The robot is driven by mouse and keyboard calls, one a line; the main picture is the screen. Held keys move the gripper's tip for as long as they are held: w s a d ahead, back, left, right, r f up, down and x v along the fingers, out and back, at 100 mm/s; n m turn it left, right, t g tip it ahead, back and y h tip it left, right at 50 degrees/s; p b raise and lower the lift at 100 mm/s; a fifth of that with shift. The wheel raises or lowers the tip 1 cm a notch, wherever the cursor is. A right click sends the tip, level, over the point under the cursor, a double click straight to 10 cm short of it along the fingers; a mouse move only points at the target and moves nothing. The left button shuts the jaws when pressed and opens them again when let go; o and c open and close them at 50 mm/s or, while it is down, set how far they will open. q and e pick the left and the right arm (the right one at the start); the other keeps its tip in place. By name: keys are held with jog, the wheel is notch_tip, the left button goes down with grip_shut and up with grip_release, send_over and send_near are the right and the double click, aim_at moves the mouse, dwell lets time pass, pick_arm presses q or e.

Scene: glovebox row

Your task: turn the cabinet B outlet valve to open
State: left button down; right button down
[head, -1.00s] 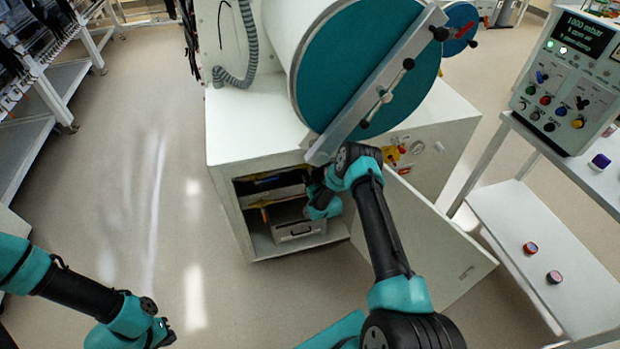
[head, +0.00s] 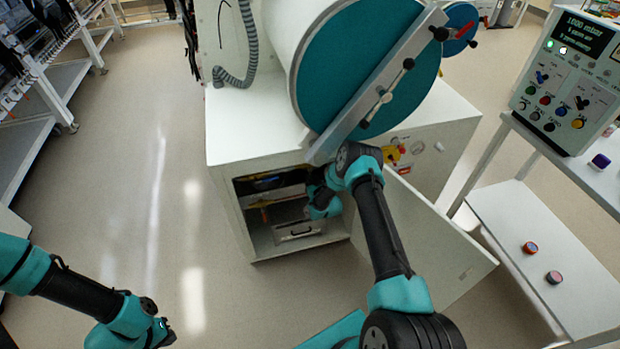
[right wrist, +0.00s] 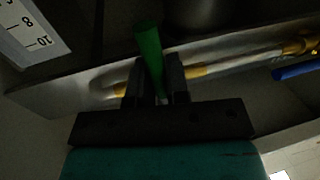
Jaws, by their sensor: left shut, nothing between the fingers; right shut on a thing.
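A green valve lever (right wrist: 149,54) stands up between the fingers of my right gripper (right wrist: 157,80) in the right wrist view. That gripper is shut on it, and a pale pipe with yellow bands (right wrist: 225,67) runs behind. In the head view my right wrist (head: 322,200) reaches into the open cabinet (head: 243,226) under the glovebox. The right fingertips and the lever are hidden there by the cabinet and my arm. I see no label telling which valve this is. My left gripper (head: 164,334) is shut and empty at the lower left, over the floor, far from the cabinet.
A blue lever (right wrist: 298,70) lies right of the green one. The cabinet door (head: 440,255) hangs open to the right of my right arm. A grey case (head: 298,231) sits on the cabinet floor. A control panel (head: 567,85) stands at the right.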

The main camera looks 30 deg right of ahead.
jog(key=n, duration=0.1)
jog(key=d+n, duration=0.1)
jog(key=n, duration=0.1)
jog(key=n+g, duration=0.1)
jog(key=n, duration=0.1)
jog(key=shift+s+d+r+h, duration=0.2)
jog(key=shift+d+r+h, duration=0.1)
jog(key=shift+d, duration=0.1)
jog(key=c, duration=1.1)
grip_release()
jog(key=shift+a, duration=0.1)
